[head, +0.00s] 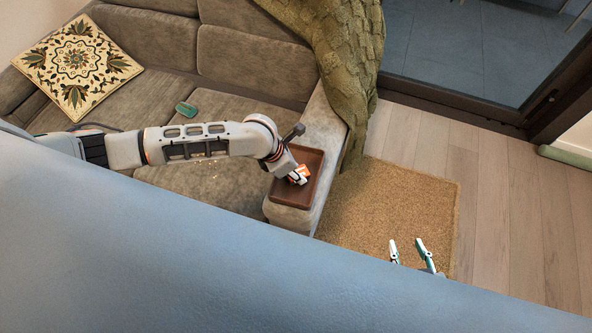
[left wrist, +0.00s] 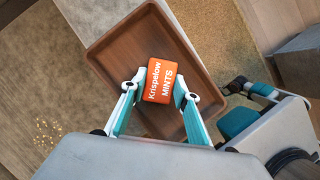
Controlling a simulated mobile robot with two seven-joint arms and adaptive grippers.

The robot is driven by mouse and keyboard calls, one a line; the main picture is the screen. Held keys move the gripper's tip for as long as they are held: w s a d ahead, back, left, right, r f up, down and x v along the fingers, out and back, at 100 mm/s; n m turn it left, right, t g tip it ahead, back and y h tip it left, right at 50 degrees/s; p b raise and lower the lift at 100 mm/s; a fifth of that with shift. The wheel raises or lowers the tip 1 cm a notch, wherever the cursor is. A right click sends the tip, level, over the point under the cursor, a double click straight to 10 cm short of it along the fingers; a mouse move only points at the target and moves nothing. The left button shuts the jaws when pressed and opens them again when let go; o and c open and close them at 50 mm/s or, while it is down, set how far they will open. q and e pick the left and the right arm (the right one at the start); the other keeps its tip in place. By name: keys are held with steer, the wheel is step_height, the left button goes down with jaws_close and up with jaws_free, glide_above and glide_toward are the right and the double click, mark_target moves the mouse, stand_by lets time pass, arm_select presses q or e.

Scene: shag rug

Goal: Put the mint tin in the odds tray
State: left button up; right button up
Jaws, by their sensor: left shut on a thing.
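The mint tin (left wrist: 160,76) is a small orange box with white lettering reading Krispelow MINTS. My left gripper (left wrist: 158,92) is shut on it, one finger on each side. The odds tray (left wrist: 108,50) is a brown rectangular tray with a raised rim. In the head view the tray (head: 313,162) rests on the sofa's arm, and my left gripper (head: 298,175) is over it with the tin. I cannot tell whether the tin touches the tray floor. My right gripper (head: 408,252) is open and empty over the rug's lower right part.
The grey sofa (head: 215,180) holds a patterned cushion (head: 76,62), a small green object (head: 186,109) and some crumbs. A green knitted throw (head: 345,60) hangs over the sofa near the tray. A tan rug (head: 400,205) lies on the wood floor, which is clear at right.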

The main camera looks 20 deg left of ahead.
arm_select(q)
steer(key=o, duration=1.1)
